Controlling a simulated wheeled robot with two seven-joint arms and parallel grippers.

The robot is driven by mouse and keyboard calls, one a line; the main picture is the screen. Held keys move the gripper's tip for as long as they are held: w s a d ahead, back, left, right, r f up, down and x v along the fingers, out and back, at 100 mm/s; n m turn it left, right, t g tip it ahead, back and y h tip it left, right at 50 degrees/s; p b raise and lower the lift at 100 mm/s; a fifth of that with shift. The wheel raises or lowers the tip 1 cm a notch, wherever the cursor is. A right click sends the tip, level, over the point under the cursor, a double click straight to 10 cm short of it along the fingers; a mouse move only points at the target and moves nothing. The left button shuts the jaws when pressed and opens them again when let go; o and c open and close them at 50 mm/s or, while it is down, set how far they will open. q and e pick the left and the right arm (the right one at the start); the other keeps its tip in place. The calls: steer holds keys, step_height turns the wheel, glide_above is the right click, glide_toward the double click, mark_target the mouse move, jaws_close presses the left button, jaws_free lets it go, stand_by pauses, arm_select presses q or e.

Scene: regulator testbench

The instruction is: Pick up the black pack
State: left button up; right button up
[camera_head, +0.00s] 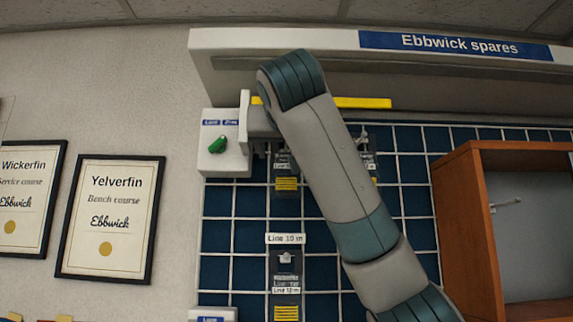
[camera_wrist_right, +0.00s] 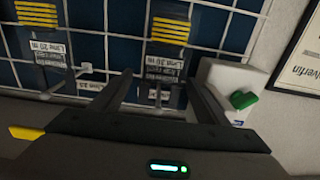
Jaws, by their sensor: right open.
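I cannot pick out a black pack for certain. In the right wrist view, a striped unit (camera_wrist_right: 170,32) lies beyond the fingers and another striped unit (camera_wrist_right: 38,14) is at upper left. My right gripper (camera_head: 262,148) is at the wall, partly hidden by its own arm. Its two fingers are apart with nothing clearly held (camera_wrist_right: 160,82). My left gripper is not in view.
A white box with a green knob (camera_head: 218,145) stands just left of my right gripper and also shows in the wrist view (camera_wrist_right: 243,99). A shelf (camera_head: 300,42) labelled "Ebbwick spares" is above. An open wooden cabinet (camera_head: 468,235) is at right. Framed certificates (camera_head: 110,218) hang left.

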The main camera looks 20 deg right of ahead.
stand_by(0.3)
steer(key=shift+c, duration=0.4)
steer(key=c, duration=1.1)
steer(key=shift+r, duration=0.15)
steer(key=shift+r+b, duration=0.4)
steer(key=shift+b, duration=0.15)
steer(key=b+v, duration=1.1)
steer(key=v, duration=0.7)
steer(key=shift+r, duration=0.3)
